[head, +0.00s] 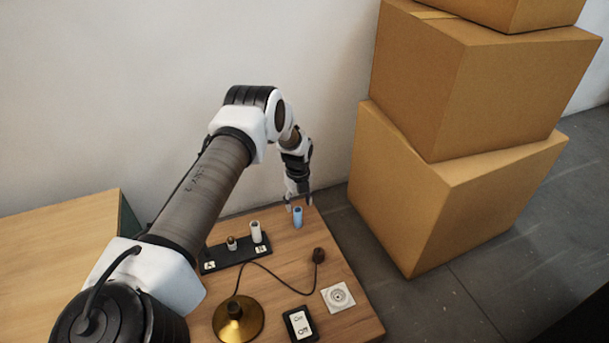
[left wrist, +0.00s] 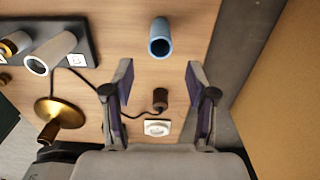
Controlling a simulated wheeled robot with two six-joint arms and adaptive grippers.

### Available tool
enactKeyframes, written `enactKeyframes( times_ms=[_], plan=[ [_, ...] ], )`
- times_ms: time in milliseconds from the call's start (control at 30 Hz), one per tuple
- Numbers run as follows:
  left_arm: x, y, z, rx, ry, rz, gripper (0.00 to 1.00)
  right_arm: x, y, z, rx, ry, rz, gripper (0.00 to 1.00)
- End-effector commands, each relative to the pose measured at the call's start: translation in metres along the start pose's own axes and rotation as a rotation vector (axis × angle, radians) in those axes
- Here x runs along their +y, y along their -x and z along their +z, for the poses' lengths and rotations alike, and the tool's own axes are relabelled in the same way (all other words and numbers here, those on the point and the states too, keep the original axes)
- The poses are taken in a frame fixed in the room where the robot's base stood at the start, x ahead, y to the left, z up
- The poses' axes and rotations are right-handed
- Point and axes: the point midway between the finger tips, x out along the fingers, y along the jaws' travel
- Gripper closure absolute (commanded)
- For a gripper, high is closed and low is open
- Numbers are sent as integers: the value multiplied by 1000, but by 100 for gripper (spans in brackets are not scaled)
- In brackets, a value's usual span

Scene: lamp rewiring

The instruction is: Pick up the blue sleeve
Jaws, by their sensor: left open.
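The blue sleeve (head: 297,217) is a short light-blue tube standing upright near the far right corner of the wooden table. In the left wrist view the blue sleeve (left wrist: 160,38) shows its open dark end, ahead of and between the lines of the fingers. My left gripper (head: 299,201) is just above and behind the sleeve in the head view. In the left wrist view my left gripper (left wrist: 160,72) has its fingers spread wide with nothing between them. My right gripper is not in view.
A black holder (head: 222,262) bears a white sleeve (head: 256,232) and a small brass-and-dark piece (head: 231,243). A brass lamp base (head: 238,320) has a cord to a dark socket (head: 318,256). A wall outlet (head: 338,296) and a black switch box (head: 299,324) lie nearer. Cardboard boxes (head: 440,200) stand right.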

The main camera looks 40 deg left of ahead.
Motion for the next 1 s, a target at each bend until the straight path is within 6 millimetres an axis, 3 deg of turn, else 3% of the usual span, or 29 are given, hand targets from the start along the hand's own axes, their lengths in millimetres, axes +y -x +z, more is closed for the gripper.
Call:
enactKeyframes(
  times_ms=[267, 500, 767, 800, 900, 1000],
  plan=[
    [1, -35, 6, -1, -25, 2, 43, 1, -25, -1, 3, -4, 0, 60],
    [1, -77, 10, 0, -25, 2, 43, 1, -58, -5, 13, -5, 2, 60],
    [0, -77, 10, -1, -24, 1, 43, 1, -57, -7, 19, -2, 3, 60],
    [0, -77, 10, -1, -24, 1, 57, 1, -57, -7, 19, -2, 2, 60],
    [0, -78, 10, -1, -24, 2, 87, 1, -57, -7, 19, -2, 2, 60],
    [0, -78, 10, -1, -24, 2, 88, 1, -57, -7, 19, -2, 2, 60]
  ],
)
